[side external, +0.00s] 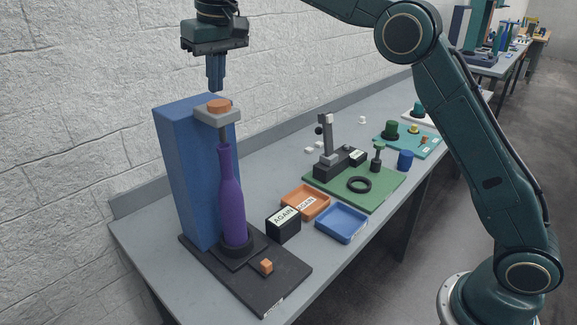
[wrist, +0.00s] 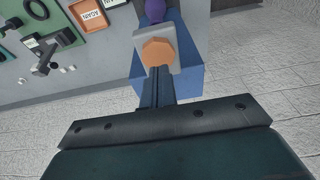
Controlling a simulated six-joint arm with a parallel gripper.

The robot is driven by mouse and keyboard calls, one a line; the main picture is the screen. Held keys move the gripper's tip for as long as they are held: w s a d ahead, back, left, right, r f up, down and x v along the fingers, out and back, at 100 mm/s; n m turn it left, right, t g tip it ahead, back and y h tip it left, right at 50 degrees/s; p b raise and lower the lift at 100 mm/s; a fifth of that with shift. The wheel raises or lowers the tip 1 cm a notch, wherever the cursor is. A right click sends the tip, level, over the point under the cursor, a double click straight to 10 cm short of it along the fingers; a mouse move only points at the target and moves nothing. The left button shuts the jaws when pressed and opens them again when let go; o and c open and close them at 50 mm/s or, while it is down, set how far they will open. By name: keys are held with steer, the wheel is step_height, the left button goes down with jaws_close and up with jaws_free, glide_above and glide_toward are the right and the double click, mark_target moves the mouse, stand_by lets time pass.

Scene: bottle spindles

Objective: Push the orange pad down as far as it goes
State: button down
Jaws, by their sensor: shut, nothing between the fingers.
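The orange pad (side external: 218,105) sits on top of a grey bracket (side external: 217,118) at the upper front of a blue column (side external: 184,175). A purple bottle (side external: 231,198) stands upright below the bracket, its base in a dark ring holder. My gripper (side external: 216,88) is shut and empty, pointing down just above the pad, with a small gap seeming to remain in the side view. In the wrist view the orange pad (wrist: 158,51) shows just beyond my fingertips (wrist: 160,70), which hide its near edge; contact cannot be told there.
A small orange block (side external: 267,266) is on the black base plate (side external: 280,284). A green board (side external: 378,189) with fixtures lies farther back. A wall is behind the column.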

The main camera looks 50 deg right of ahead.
steer(key=shift+r, duration=2.1)
steer(key=shift+s+d+r, duration=0.1)
steer(key=shift+s+d+r, duration=0.2)
steer(key=shift+s+r, duration=0.05)
steer(key=shift+s, duration=0.1)
steer(key=s+d+t, duration=0.1)
steer(key=s+d, duration=0.3)
steer(key=s, duration=0.4)
steer(key=s+d+t, duration=0.1)
steer(key=s+d, duration=0.2)
steer(key=s, duration=0.5)
steer(key=s+d+f, duration=0.2)
steer(key=s+f, duration=0.5)
steer(key=s, duration=0.2)
steer(key=s+d+f+t, duration=0.1)
steer(key=s+d+f, duration=0.2)
steer(key=s+f, duration=0.4)
steer(key=s, duration=0.3)
steer(key=shift+s+d+f, duration=0.25)
steer(key=shift+s, duration=0.05)
